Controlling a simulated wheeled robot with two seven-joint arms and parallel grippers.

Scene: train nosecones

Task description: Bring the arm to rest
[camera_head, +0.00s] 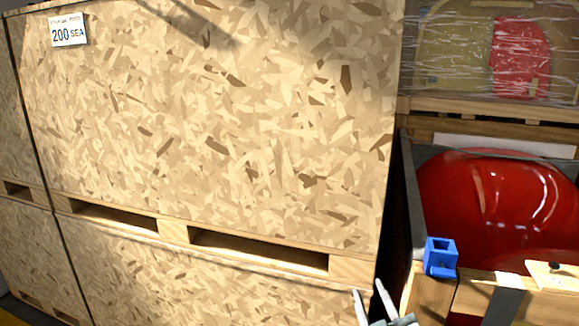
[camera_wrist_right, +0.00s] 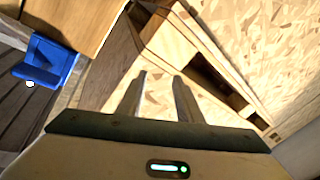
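My right gripper (camera_head: 371,304) shows at the bottom edge of the head view, in front of the lower wooden crate. Its two fingers stand apart with nothing between them. In the right wrist view my right gripper (camera_wrist_right: 158,88) also has its fingers spread and empty, with pale chipboard and a pallet edge beyond them. It is left of the blue bracket (camera_head: 440,258) in the head view, and apart from it. The blue bracket also shows at the upper left of the right wrist view (camera_wrist_right: 48,66). My left gripper is not in either view.
Large chipboard crates (camera_head: 215,110) on pallets fill the left and middle, with a white label (camera_head: 69,31). At right, an open crate holds a glossy red nosecone (camera_head: 490,205). Above it, a wrapped load (camera_head: 470,50) sits on a pallet. The crates leave little room near my right gripper.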

